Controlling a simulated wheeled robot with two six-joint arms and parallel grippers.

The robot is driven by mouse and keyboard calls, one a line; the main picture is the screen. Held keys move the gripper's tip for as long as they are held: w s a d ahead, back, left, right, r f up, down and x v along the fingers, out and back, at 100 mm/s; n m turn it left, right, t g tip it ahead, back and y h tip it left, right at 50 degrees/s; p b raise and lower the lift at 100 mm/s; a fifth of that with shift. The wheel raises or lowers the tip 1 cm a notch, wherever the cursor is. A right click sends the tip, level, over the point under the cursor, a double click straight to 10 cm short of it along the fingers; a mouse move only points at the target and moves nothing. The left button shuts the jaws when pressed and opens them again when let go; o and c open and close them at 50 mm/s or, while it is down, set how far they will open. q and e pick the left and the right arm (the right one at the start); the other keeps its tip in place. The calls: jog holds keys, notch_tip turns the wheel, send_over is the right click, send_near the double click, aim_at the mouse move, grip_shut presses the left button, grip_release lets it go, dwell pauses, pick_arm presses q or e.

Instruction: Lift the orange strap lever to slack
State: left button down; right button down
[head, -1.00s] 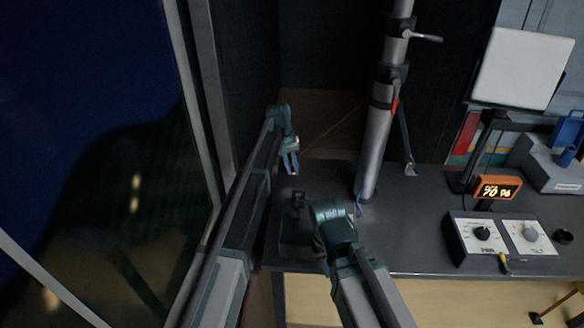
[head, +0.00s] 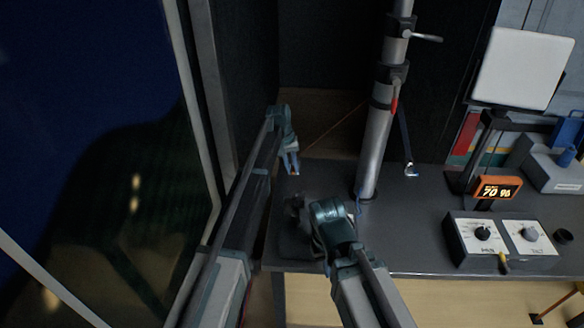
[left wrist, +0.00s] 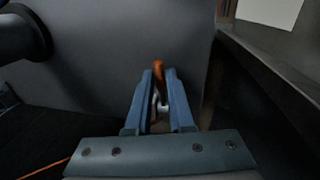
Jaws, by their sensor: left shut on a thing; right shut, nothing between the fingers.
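My left gripper (head: 293,168) is over the dark worktop's far left corner. In the left wrist view its two blue fingers (left wrist: 160,100) are shut on the orange lever (left wrist: 158,68), whose tip stands out beyond them. A pale metal piece shows between the fingers below the lever. A thin orange strap (head: 335,127) runs from near the left gripper up to the grey pole; part of it shows in the left wrist view (left wrist: 45,171). My right gripper (head: 328,212) is low over the worktop, left of the pole's foot, its fingers mostly hidden.
The grey pole (head: 376,150) stands on the dark worktop (head: 430,215), with a dark strap hanging to its right. Further right are a control box (head: 500,240), an orange display (head: 497,188) and a white panel (head: 523,68). A wall and frame stand close on the left.

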aim_at(293, 168)
pick_arm(q)
jog(key=shift+w+r+g+p, duration=0.4)
jog(key=shift+w+g, duration=0.1)
jog(key=shift+w, duration=0.05)
jog(key=shift+w+r+g, duration=0.25)
jog(key=shift+w+g, duration=0.05)
jog(key=shift+g, duration=0.2)
jog(key=shift+w+r+g, duration=0.15)
jog(key=shift+w+g, duration=0.05)
jog(key=shift+g, duration=0.2)
jog(key=shift+r+g, duration=0.3)
jog(key=shift+g, duration=0.4)
jog(key=shift+s, duration=0.1)
jog(key=c, duration=0.8)
grip_release()
jog(key=shift+r, duration=0.1)
